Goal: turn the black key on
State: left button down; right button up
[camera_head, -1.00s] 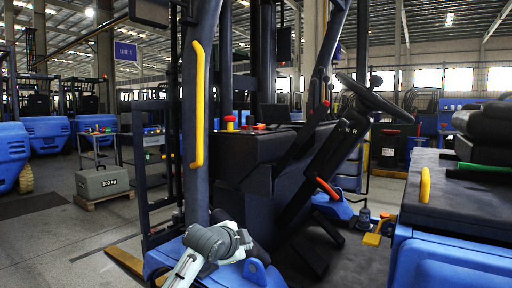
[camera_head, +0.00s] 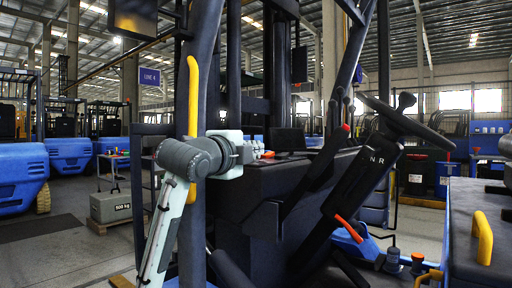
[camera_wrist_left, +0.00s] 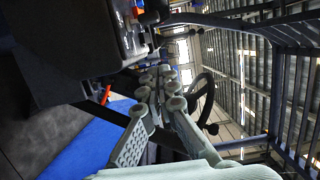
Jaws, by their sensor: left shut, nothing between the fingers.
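I cannot make out the black key in either view. The dark forklift console (camera_head: 290,190) stands in front of me, and it also shows in the wrist view (camera_wrist_left: 85,45), turned on its side. Small red and orange parts (camera_wrist_left: 138,13) sit on its top there, too small to tell apart. My left gripper (camera_head: 262,150) is raised at the near left edge of the console top and covers part of that top. In the left wrist view its fingers (camera_wrist_left: 161,78) are shut and empty. My right gripper is not in view.
A steering wheel (camera_head: 405,122) stands right of the console, with a red-tipped lever (camera_head: 348,229) below. A yellow handrail (camera_head: 193,95) on the blue-grey post is close behind my left arm. A seat side with a yellow handle (camera_head: 482,238) is at the right. A 500 kg block (camera_head: 110,207) sits left.

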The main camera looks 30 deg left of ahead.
pick_arm(q)
jog(key=w, duration=0.3)
jog(key=w+a+p, duration=0.1)
jog(key=w, duration=0.3)
jog(key=shift+w+a, duration=0.15)
jog(key=shift+a, duration=0.05)
jog(key=a, duration=0.2)
jog(key=shift+a, duration=0.3)
jog(key=shift+a+f, duration=0.1)
jog(key=shift+a, duration=0.5)
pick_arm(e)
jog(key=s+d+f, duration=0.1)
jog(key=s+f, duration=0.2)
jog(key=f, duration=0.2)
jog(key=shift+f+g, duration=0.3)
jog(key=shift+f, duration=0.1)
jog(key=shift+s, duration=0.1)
